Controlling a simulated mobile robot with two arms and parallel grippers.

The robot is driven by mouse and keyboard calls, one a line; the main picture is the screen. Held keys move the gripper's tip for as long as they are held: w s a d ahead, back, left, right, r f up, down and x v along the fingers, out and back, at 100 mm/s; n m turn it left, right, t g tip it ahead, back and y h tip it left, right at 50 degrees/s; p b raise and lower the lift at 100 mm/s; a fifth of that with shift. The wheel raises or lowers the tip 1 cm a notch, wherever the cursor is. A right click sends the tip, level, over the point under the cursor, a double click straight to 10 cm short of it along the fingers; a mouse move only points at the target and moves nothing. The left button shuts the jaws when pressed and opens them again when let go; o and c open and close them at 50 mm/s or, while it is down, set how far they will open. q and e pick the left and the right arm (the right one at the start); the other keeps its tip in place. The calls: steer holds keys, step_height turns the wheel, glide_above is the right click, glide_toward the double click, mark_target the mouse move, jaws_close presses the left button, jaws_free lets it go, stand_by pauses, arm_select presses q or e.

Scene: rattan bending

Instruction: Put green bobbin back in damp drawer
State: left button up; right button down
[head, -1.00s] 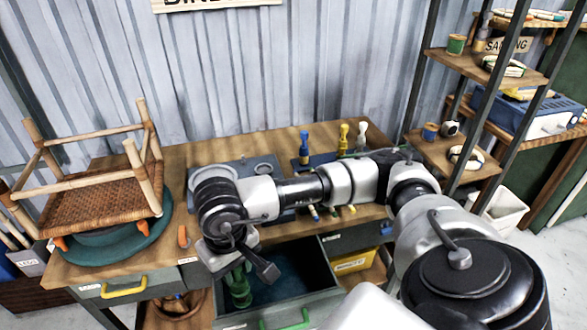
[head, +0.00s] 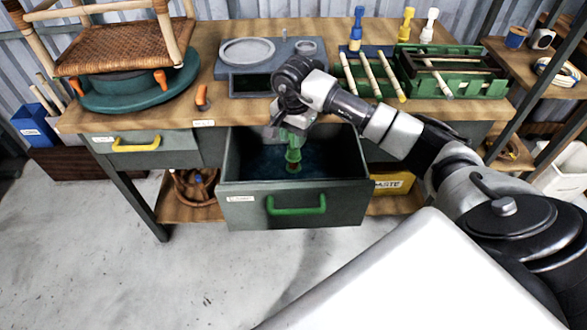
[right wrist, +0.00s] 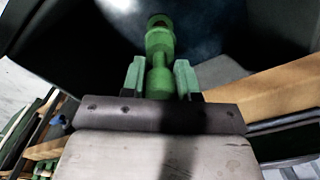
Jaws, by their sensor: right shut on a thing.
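The green bobbin (head: 293,155) hangs upright from my right gripper (head: 290,136), which is shut on it, over the opening of the drawer with the green handle. The bobbin also shows between the green finger pads in the right wrist view (right wrist: 160,50). The drawer (head: 293,207) is pulled out, with a dark blue-green floor and a small label too blurred to read. The bobbin's lower end is below the level of the drawer's back rim; whether it touches the floor I cannot tell. My left gripper is not in view.
The workbench (head: 217,98) carries a woven stool (head: 125,45) on a teal turntable (head: 140,90), a grey plate fixture (head: 247,52) and a green rack (head: 455,80). A closed drawer with a yellow handle (head: 136,144) is at left. A yellow bin (head: 390,184) sits below.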

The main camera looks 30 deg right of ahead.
mark_target(294, 155)
step_height(294, 155, down, 5)
steer(key=shift+r, duration=0.2)
steer(key=shift+f, duration=2.15)
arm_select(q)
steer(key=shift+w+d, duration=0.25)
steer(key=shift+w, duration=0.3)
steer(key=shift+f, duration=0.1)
arm_select(e)
steer(key=shift+f, duration=0.1)
steer(key=c, duration=1.1)
jaws_free()
steer(key=shift+c, duration=0.2)
steer(key=o, duration=0.3)
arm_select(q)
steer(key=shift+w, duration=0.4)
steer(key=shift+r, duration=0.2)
